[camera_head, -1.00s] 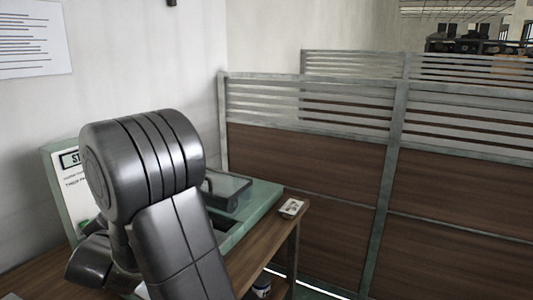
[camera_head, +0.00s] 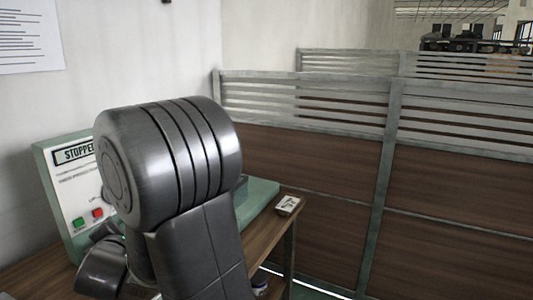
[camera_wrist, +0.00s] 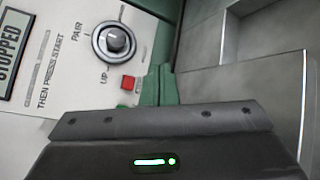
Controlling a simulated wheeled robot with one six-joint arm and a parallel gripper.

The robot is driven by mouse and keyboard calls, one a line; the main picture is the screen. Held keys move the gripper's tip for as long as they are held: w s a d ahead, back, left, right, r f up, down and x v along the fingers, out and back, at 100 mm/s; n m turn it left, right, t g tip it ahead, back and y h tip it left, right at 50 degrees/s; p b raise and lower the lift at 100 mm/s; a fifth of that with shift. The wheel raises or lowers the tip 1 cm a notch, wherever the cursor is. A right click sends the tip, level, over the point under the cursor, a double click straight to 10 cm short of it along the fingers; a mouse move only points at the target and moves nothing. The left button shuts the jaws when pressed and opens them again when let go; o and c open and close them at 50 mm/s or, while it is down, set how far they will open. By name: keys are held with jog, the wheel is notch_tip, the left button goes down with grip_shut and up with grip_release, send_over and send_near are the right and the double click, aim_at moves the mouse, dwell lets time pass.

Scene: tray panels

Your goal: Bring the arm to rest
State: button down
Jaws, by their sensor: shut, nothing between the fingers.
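My arm (camera_head: 170,160) is raised and folded in front of the workbench in the head view, its dark grey links hiding much of the green machine. My gripper (camera_wrist: 160,122) shows at the bottom of the wrist view as a dark bar with a lit green light on its housing. It is shut and empty. The control panel (camera_head: 70,190) stands left of the arm, with a display reading STOPPED (camera_head: 76,153), a green button (camera_head: 78,223) and a red button (camera_head: 97,213). The wrist view shows the panel tilted, with a black knob (camera_wrist: 115,40) and the red button (camera_wrist: 128,82).
The wooden bench (camera_head: 262,243) carries the green machine base (camera_head: 260,196) and a small white item (camera_head: 288,205) near its right end. A brown partition (camera_head: 320,180) with slatted top stands to the right. A wall with a paper notice (camera_head: 28,38) is behind at left.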

jog(key=shift+w+a+r, duration=0.1)
jog(key=shift+a, duration=0.1)
jog(key=shift+w+a+p, duration=0.4)
jog(key=shift+a+p, duration=0.4)
jog(key=a, duration=0.1)
jog(key=w+a+p, duration=0.1)
jog(key=w+a, duration=0.1)
jog(key=shift+a, duration=0.3)
jog(key=shift+f+b, duration=0.35)
jog(key=shift+b, duration=0.1)
jog(key=shift+s+d+b, duration=0.1)
jog(key=shift+d+b, duration=0.05)
jog(key=shift+b, duration=1.1)
jog(key=shift+s+d+b, duration=0.1)
jog(key=shift+b, duration=0.3)
